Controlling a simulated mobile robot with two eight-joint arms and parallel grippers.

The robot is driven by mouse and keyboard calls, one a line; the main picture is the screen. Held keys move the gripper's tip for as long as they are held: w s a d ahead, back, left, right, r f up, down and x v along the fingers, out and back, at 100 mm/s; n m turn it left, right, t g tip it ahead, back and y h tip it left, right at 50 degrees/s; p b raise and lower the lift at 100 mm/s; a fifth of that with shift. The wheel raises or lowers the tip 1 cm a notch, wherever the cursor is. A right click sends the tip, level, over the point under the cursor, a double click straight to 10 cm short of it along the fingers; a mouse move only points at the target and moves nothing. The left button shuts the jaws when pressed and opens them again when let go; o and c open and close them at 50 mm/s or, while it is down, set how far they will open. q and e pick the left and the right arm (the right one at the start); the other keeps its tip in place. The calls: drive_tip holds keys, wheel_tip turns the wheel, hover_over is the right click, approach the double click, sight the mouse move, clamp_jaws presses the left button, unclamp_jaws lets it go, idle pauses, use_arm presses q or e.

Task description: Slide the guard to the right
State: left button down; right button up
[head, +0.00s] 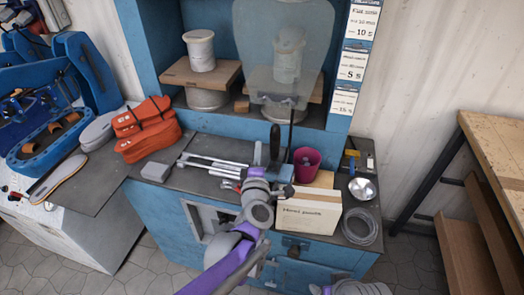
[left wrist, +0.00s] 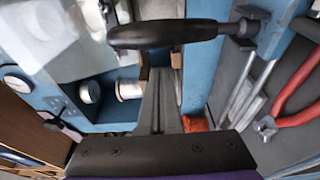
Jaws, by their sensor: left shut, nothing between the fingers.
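The guard (head: 283,48) is a clear, greyish panel standing upright in front of the right part of the blue cabinet's opening. A pale see-through sheet at the upper left of the left wrist view (left wrist: 62,62) looks like the same guard. A black upright handle (head: 275,140) stands below it on the bench; in the left wrist view the handle (left wrist: 165,34) lies across the top. My left gripper (head: 257,155) is shut and empty, pointing at the cabinet, just left of the handle. I cannot tell whether it touches the handle. My right gripper's jaws do not show.
Spools (head: 200,52) on wooden blocks stand in the cabinet. A magenta cup (head: 306,160), a cream box (head: 295,215), a wire coil (head: 361,226) and a metal bowl (head: 362,189) crowd the right of the bench.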

use_arm(q)
drive_tip(key=s+a+r+m+g+h+p, duration=0.1)
drive_tip(key=s+a+m+h, duration=0.15)
drive_tip(key=s, duration=0.35)
drive_tip(key=s+a+r+m+g+h+p, duration=0.1)
drive_tip(key=s+r+m, duration=0.1)
drive_tip(key=s+m, duration=0.3)
drive_tip(key=s+a+f+m+g+y+p, duration=0.2)
drive_tip(key=s+a+f+m+g, duration=0.2)
drive_tip(key=s+a, duration=0.5)
drive_tip(key=s+a+f+m+g+y+p, duration=0.2)
drive_tip(key=s+a+f+m+g, duration=0.3)
drive_tip(key=s+a, duration=0.3)
drive_tip(key=s+f+g+y, duration=0.1)
drive_tip(key=s, duration=0.2)
drive_tip(key=shift+a+f+g+p, duration=0.2)
drive_tip(key=shift+a+g+p, duration=0.1)
drive_tip(key=shift+a+p, duration=0.1)
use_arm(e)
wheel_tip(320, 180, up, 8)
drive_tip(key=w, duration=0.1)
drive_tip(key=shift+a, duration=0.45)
use_arm(q)
drive_tip(key=shift+d+m, duration=0.1)
drive_tip(key=shift+m, duration=0.15)
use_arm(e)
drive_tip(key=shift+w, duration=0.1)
